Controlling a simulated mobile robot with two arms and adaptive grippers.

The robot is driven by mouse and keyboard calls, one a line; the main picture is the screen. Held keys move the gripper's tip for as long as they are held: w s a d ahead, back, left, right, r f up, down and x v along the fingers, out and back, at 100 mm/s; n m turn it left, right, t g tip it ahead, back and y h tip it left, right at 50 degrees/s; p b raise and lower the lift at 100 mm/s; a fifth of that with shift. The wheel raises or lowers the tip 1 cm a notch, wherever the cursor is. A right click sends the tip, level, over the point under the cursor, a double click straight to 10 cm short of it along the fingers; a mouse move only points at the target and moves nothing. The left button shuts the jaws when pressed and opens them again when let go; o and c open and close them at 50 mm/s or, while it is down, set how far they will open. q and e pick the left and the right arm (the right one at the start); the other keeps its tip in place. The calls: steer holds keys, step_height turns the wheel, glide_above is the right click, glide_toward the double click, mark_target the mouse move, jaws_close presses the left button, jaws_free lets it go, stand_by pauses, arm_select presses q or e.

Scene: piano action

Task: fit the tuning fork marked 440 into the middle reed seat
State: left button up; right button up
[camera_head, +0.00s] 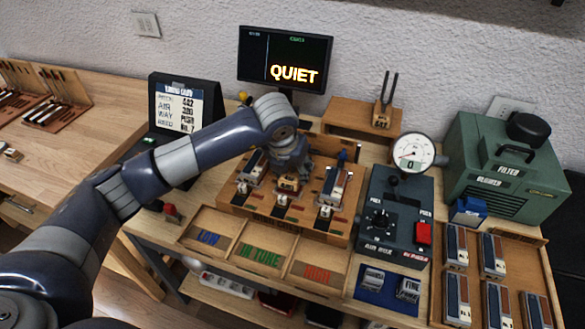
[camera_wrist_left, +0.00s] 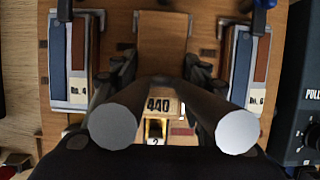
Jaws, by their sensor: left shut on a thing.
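My left gripper (camera_head: 290,166) reaches down over the middle of the wooden reed board (camera_head: 232,198). In the left wrist view my left gripper (camera_wrist_left: 160,88) is shut on the tuning fork, whose wooden block marked 440 (camera_wrist_left: 159,106) sits between the fingers. The fork's two grey prongs (camera_wrist_left: 238,132) point up toward the wrist camera. In the head view its block (camera_head: 288,185) shows under the gripper. The middle reed seat (camera_wrist_left: 163,35) lies between the reeds No. 4 (camera_wrist_left: 75,60) and No. 6 (camera_wrist_left: 245,65). The block hides its near end; I cannot tell whether they touch.
A second fork (camera_head: 384,105) stands on a wooden shelf behind. A grey control box with a gauge (camera_head: 411,153) is right of the board. Trays marked LOW, IN TUNE (camera_head: 259,254) and a red word lie in front. Several reeds fill a tray at right. The monitor (camera_head: 285,59) reads QUIET.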

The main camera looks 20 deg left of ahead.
arm_select(q)
steer(key=shift+b, duration=0.3)
stand_by(0.5)
steer(key=shift+b, duration=0.35)
stand_by(0.7)
steer(key=shift+f+b, duration=0.55)
steer(key=shift+b, duration=0.35)
stand_by(0.5)
steer(key=o, duration=1.3)
